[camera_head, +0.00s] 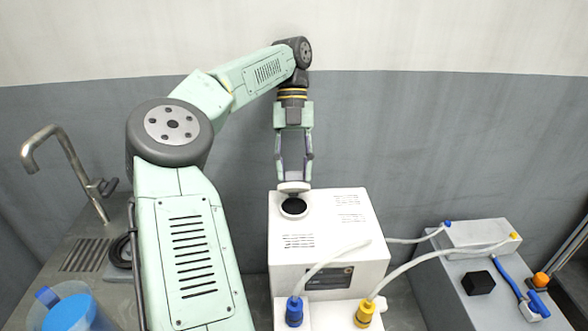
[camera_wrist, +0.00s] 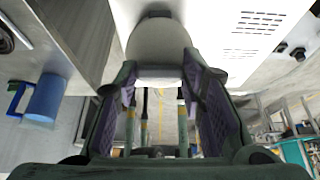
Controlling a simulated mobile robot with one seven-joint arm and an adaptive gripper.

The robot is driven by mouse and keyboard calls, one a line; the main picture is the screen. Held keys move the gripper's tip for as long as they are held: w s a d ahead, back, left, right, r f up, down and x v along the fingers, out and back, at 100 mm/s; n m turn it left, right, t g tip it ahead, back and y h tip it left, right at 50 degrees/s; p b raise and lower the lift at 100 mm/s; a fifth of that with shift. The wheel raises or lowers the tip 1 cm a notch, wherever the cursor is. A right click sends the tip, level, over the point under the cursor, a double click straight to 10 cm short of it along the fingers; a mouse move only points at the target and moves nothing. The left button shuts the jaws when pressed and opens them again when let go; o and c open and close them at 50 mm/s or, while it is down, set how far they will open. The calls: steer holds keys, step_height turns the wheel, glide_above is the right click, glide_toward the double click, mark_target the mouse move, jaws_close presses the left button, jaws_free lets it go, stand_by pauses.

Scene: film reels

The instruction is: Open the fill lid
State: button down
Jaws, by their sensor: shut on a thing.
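The white machine box (camera_head: 345,225) stands in the middle of the head view. Its round dark fill opening (camera_head: 293,206) shows on the top at the left. The white fill lid (camera_head: 293,187) is swung up at the back edge of the opening, so the dark hole is uncovered. My gripper (camera_head: 293,178) points down from above and is shut on the lid. In the wrist view the rounded lid (camera_wrist: 158,45) sits between the fingertips of my gripper (camera_wrist: 160,72). Where the fingers touch the lid is partly hidden.
White hoses run from a blue connector (camera_head: 294,311) and a yellow connector (camera_head: 364,314) to a grey unit (camera_head: 475,239) on the right. A sink tap (camera_head: 65,165) and a blue jug (camera_head: 70,312) are at the left. A grey wall stands behind.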

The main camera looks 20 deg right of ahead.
steer(key=shift+w, duration=0.2)
stand_by(0.5)
steer(key=c, duration=1)
jaws_free()
steer(key=shift+c, duration=0.2)
steer(key=shift+s, duration=0.15)
